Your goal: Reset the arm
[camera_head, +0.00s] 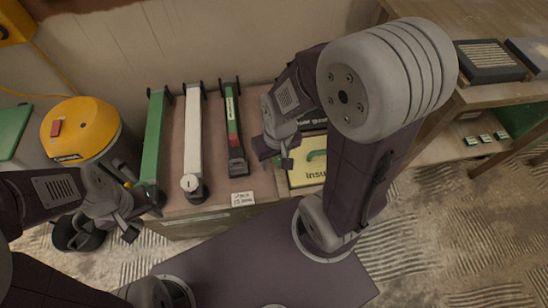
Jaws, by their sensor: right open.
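My left arm comes in from the left edge, and its gripper (131,222) hangs by the near end of the green tool, beside the yellow machine. Its fingers blend with the dark parts there, so I cannot tell whether it is open or shut. My right arm rises large at the right and bends back over the bench. Its gripper (275,154) is open, with nothing seen between the fingers. It is just right of the black-and-red tool and in front of the yellow box.
A green tool (154,135), a white tool (193,135) and a black-and-red tool (234,130) lie on the bench (215,185) with a label card (243,198). A yellow machine (88,125) stands left. A yellow box (308,172) is partly hidden. Wooden shelves (480,98) stand right.

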